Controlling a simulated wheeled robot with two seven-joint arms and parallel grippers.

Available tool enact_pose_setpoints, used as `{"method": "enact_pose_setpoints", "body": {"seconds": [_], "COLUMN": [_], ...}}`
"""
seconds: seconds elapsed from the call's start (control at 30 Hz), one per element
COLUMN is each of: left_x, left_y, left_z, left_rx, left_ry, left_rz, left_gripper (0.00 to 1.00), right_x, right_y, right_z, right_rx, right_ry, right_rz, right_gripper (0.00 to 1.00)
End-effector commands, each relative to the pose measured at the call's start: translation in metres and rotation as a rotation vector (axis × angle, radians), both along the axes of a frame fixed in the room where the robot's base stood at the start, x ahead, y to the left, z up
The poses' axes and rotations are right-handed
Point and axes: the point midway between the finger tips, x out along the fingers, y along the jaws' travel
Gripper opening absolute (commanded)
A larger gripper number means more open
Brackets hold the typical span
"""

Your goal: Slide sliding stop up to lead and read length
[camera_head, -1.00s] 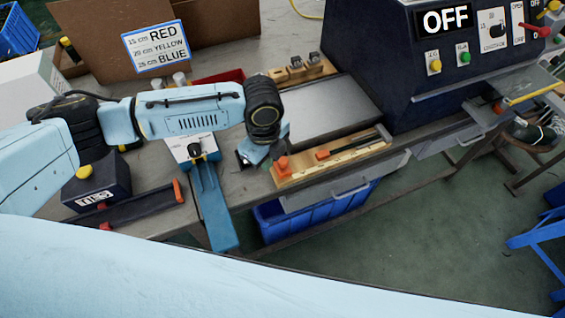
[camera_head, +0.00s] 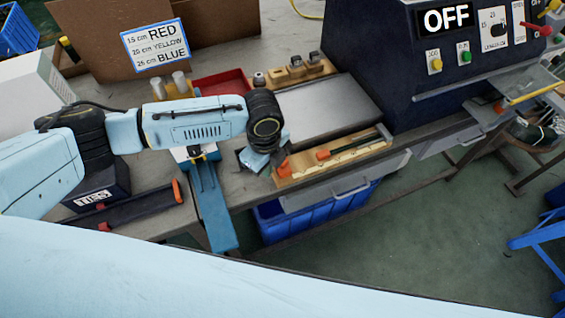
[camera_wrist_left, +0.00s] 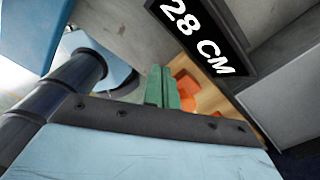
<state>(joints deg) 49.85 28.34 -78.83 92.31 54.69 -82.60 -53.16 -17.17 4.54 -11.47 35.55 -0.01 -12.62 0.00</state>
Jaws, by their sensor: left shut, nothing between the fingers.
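The wooden measuring board (camera_head: 340,163) lies along the bench's front edge. An orange block (camera_head: 283,169), seemingly the sliding stop, is at its left end. A black lead with an orange end (camera_head: 323,153) lies along the board to the right, apart from that block. My left gripper (camera_head: 262,162) is beside the board's left end, close to the orange block; contact is unclear. In the left wrist view its green fingers (camera_wrist_left: 163,88) are together and empty, with orange parts (camera_wrist_left: 187,88) just beyond. A black display (camera_wrist_left: 200,35) there reads "28 CM". My right gripper is not shown.
The dark machine (camera_head: 385,70) with an "OFF" display stands behind right. A blue crate (camera_head: 290,218) is below the bench edge. A red tray (camera_head: 220,82) and a wooden block holder (camera_head: 297,71) stand behind the arm. A blue fixture (camera_head: 212,205) lies to its left.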

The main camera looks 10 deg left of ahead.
Motion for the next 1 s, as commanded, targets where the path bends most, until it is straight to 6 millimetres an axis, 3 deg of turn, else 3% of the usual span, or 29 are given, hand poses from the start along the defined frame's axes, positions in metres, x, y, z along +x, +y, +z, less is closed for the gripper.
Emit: {"method": "enact_pose_setpoints", "body": {"seconds": [0.37,1.0], "left_x": [0.000,0.013], "left_y": [-0.001,-0.019], "left_z": [0.000,0.000], "left_rx": [0.000,-0.001], "left_ry": [0.000,-0.002], "left_rz": [0.000,0.000], "left_gripper": [0.00,0.00], "right_x": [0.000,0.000], "right_y": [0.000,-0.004], "right_z": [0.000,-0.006], "right_rx": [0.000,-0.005], "right_ry": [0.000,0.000], "right_rz": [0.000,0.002], "right_gripper": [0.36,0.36]}}
